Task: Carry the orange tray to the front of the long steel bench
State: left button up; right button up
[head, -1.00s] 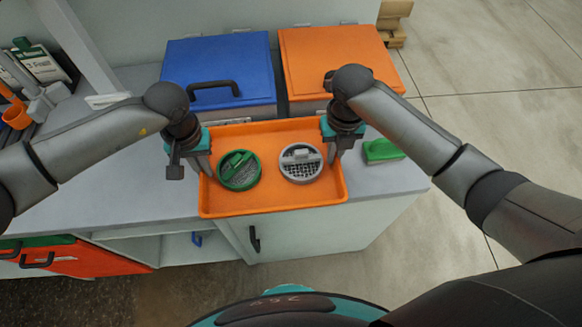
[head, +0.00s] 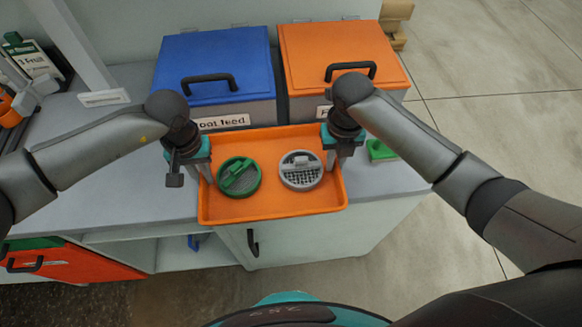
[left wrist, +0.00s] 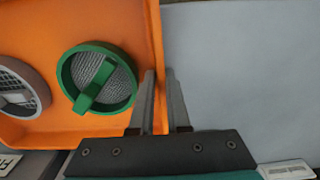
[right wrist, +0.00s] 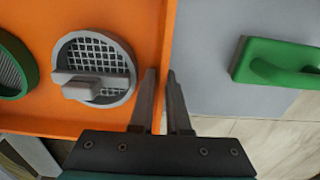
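The orange tray (head: 270,212) is at the front edge of a grey worktop, its front rim slightly past the edge. I cannot tell whether it touches the top. A green round strainer (head: 239,177) and a grey round strainer (head: 300,171) lie inside it. My left gripper (head: 207,176) is shut on the tray's left wall; its fingers (left wrist: 160,75) straddle the wall in the left wrist view. My right gripper (head: 333,163) is shut on the right wall, its fingers (right wrist: 160,75) likewise on both sides. No long steel bench is identifiable.
A blue-lidded box (head: 215,60) and an orange-lidded box (head: 340,52) stand behind the tray. A green-handled block (head: 381,151) lies right of it. A cabinet (head: 300,240) is below. Open floor (head: 500,110) lies to the right.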

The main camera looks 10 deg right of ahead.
pick_arm(q)
jog(key=o, duration=0.3)
pick_arm(e)
jog(key=o, duration=0.3)
pick_arm(q)
jog(key=o, duration=0.8)
jog(key=shift+d, duration=0.1)
jog(key=shift+r, duration=0.15)
notch_tip(320, 180, up, 12)
jog(key=shift+f, duration=0.1)
pick_arm(e)
jog(key=shift+o, duration=0.3)
jog(key=o, duration=0.8)
jog(key=shift+c, duration=0.2)
jog(key=shift+r, duration=0.1)
